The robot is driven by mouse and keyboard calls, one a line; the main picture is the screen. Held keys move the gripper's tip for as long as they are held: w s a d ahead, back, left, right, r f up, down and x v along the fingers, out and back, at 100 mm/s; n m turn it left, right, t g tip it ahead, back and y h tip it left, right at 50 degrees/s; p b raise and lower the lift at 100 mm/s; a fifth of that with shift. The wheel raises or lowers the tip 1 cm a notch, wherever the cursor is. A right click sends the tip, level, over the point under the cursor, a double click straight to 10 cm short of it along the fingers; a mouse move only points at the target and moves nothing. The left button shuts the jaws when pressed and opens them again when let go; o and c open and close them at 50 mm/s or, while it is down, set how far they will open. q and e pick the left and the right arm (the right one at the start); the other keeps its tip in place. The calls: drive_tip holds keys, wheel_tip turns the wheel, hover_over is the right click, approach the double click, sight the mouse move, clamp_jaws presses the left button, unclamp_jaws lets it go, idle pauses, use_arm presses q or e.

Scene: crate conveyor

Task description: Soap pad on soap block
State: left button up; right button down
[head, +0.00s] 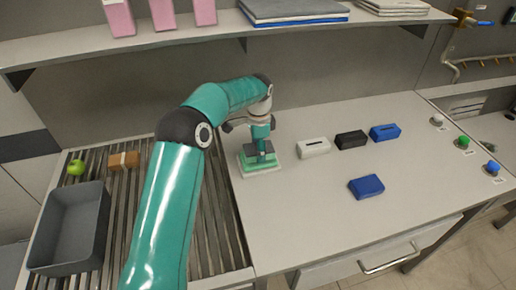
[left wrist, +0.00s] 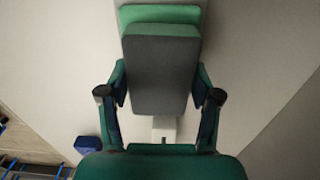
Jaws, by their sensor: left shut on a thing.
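My left gripper (head: 262,151) points down near the back left of the bench and is shut on a small green and grey pad. In the left wrist view the grey-faced pad (left wrist: 160,75) sits between both fingers. Just under it is a flat green piece with a pale base (head: 247,165), which also shows behind the pad in the left wrist view (left wrist: 160,13). I cannot tell whether the pad touches it. Which of these is the soap block is not clear. My right gripper is not in view.
To the right stand a white block (head: 313,148), a black block (head: 351,140) and two blue blocks (head: 385,132) (head: 366,187). A grey crate (head: 103,232), a green apple (head: 76,167) and a brown box (head: 124,160) are on the rollers at left. The bench front is clear.

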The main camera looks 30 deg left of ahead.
use_arm(q)
drive_tip(key=shift+r+p, duration=2.4)
drive_tip(key=shift+r, duration=0.7)
drive_tip(key=shift+f, duration=0.1)
